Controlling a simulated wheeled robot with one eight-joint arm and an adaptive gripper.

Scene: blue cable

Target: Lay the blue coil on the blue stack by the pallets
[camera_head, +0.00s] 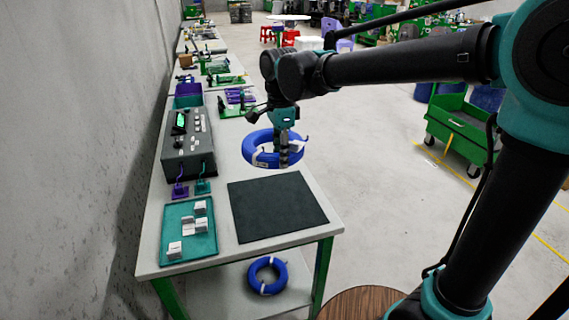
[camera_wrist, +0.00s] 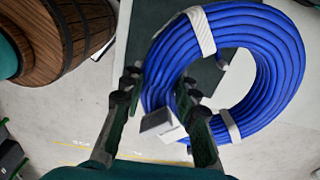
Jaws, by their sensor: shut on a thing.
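A blue coil (camera_head: 258,158) with white bands hangs in my gripper (camera_head: 285,158), over the right edge of the workbench. In the wrist view the coil (camera_wrist: 278,75) fills the right side. My gripper (camera_wrist: 160,95) is shut on its near left part, with fingers on either side of the strands. A second blue coil (camera_head: 255,274) lies on the bench's lower shelf. I cannot make out a blue stack or pallets in these views.
The workbench (camera_head: 153,240) carries a black mat (camera_head: 278,210), a teal tray (camera_head: 180,214) with white blocks, and a grey control box (camera_head: 186,147). A wooden barrel (camera_head: 360,304) stands close at the front. A green cart (camera_head: 460,135) stands right; the floor between is clear.

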